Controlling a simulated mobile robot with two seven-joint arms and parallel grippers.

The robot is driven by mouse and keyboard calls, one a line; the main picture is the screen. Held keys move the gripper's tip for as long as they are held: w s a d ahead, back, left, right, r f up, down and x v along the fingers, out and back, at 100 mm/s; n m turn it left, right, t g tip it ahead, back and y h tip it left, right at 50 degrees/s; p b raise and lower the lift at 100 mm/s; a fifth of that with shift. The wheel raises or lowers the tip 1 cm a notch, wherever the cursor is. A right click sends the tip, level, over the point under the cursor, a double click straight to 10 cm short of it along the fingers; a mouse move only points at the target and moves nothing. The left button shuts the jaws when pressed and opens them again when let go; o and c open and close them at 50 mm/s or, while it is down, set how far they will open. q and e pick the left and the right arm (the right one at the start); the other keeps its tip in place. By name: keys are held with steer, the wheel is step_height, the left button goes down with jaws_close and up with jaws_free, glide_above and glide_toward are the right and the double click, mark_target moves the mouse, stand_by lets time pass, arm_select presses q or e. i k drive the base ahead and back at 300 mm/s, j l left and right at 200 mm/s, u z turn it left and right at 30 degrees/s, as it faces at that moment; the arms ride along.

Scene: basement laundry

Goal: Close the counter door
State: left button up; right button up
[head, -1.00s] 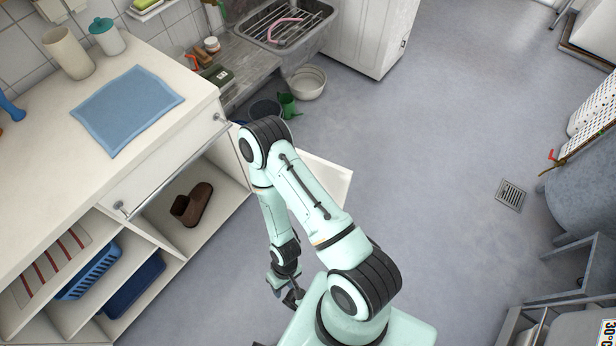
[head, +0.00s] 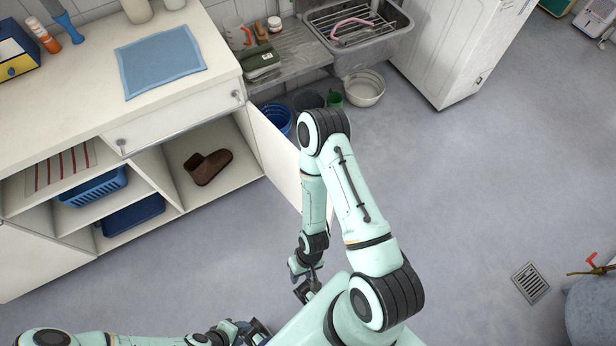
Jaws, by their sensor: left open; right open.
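The counter (head: 70,100) stands at the left, with an open lower compartment holding a brown boot (head: 207,167). Its white door (head: 274,150) stands open, swung out from the compartment's right edge. My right arm hides the door's outer part. My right gripper (head: 300,283) is open and empty, low in front of the counter, apart from the door as far as I can see.
A blue cloth (head: 163,62) lies on the countertop. A blue bucket (head: 274,120), a green can (head: 335,99) and a white basin (head: 364,90) stand on the floor behind the door. The floor right of my arm is clear around a drain (head: 531,283).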

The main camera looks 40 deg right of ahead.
mark_target(280, 158)
steer(key=k+l+u, duration=0.1)
steer(key=l, duration=0.25)
steer(key=k+l, duration=0.15)
steer(key=l, duration=0.15)
steer(key=k+l+u, duration=0.15)
steer(key=l, duration=0.2)
steer(key=l+u, duration=0.1)
steer(key=l, duration=0.45)
steer(key=k+l+u, duration=0.1)
steer(key=l, duration=0.4)
steer(key=k+l, duration=0.35)
steer(key=l, duration=0.2)
steer(key=l+z, duration=0.2)
steer(key=l, duration=0.65)
